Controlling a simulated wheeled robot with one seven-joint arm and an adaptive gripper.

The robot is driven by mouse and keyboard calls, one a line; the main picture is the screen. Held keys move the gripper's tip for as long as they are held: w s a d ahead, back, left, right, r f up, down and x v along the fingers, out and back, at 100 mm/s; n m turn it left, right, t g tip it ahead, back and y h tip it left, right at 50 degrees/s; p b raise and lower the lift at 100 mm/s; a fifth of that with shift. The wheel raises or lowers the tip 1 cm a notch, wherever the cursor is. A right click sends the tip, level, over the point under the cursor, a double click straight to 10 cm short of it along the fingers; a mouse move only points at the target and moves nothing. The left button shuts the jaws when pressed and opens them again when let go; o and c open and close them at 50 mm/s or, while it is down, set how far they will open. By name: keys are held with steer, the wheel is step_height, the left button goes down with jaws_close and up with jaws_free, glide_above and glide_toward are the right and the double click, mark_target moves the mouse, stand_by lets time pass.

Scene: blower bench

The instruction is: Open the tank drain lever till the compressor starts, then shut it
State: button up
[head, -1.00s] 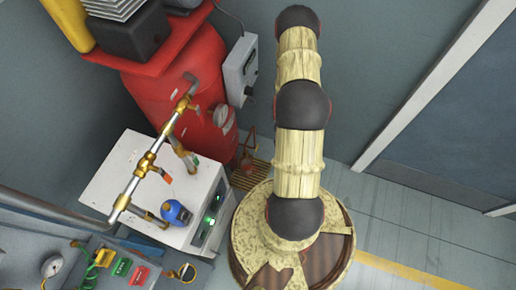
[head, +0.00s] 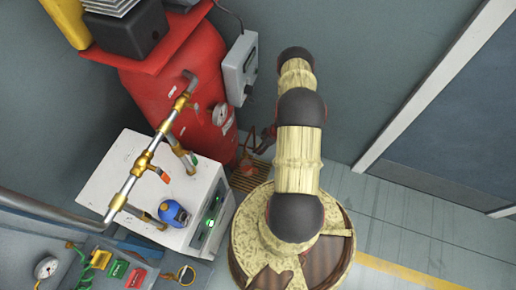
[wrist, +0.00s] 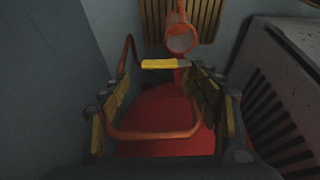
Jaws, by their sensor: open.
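The tank drain lever, with a yellow handle (wrist: 160,64), lies crosswise in the wrist view. It joins a small red-orange fitting at its right end. My gripper (wrist: 158,74) is open, and the lever shows between its two fingertips. I cannot tell whether either finger touches it. The red tank (head: 180,90) stands at the upper left in the head view, and its red underside fills the lower middle of the wrist view. In the head view my arm hides most of the gripper, and the lever cannot be made out.
A copper pipe loop (wrist: 152,135) runs between my fingers. A red-orange cup (wrist: 181,39) sits beyond the lever, over a slatted grate (wrist: 153,20). A grey vented cabinet (wrist: 275,90) stands close on the right. In the head view, a control box (head: 240,68) hangs beside the tank.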

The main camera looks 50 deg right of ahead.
steer(key=shift+b+x, duration=0.7)
steer(key=shift+x, duration=1.6)
steer(key=c, duration=0.4)
jaws_close()
